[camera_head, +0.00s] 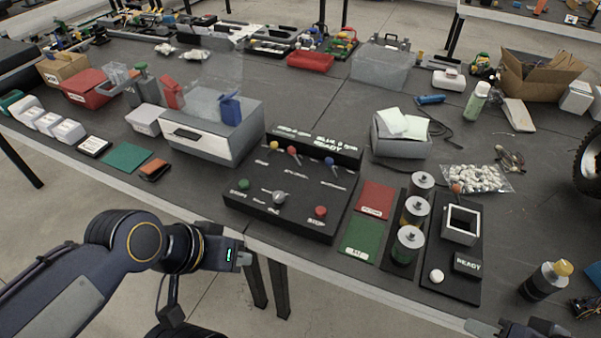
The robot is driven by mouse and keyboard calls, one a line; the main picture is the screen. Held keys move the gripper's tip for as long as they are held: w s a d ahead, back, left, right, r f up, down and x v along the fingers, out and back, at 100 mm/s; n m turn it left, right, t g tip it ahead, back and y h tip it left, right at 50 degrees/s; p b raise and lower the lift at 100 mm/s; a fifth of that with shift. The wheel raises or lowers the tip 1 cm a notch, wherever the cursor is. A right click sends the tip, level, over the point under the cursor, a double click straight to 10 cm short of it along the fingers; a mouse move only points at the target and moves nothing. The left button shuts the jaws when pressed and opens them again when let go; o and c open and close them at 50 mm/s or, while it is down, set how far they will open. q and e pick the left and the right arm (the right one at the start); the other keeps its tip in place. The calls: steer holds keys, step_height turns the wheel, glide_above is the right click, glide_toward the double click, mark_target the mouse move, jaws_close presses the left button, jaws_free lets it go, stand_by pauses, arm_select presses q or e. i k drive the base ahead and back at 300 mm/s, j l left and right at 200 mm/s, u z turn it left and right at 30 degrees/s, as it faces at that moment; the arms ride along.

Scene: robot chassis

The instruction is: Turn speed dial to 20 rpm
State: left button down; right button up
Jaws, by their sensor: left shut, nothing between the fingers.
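A black control box (300,222) sits near the front edge of the grey table. A silver dial (279,197) is on its sloped face, with small white marks around it that are too small to read. A green button (243,184) is to its left and a red button (320,211) to its right. Several colored levers stand behind the dial. My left gripper (246,258) is shut and empty, in front of the table edge, below and left of the dial and apart from it. My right gripper (472,326) shows only partly at the bottom edge; its jaws are unclear.
Red and green pads (376,199), several silver-topped cylinders (411,238) and a black tray with a square frame (462,223) stand right of the box. A dark bottle (546,282) is at right.

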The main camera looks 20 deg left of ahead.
mark_target(279, 197)
steer(key=j+u, duration=0.2)
steer(key=u, duration=0.3)
steer(key=j+u, duration=0.25)
steer(key=u, duration=0.25)
steer(key=i+j+u, duration=0.1)
steer(key=u, duration=0.4)
steer(key=j, duration=0.1)
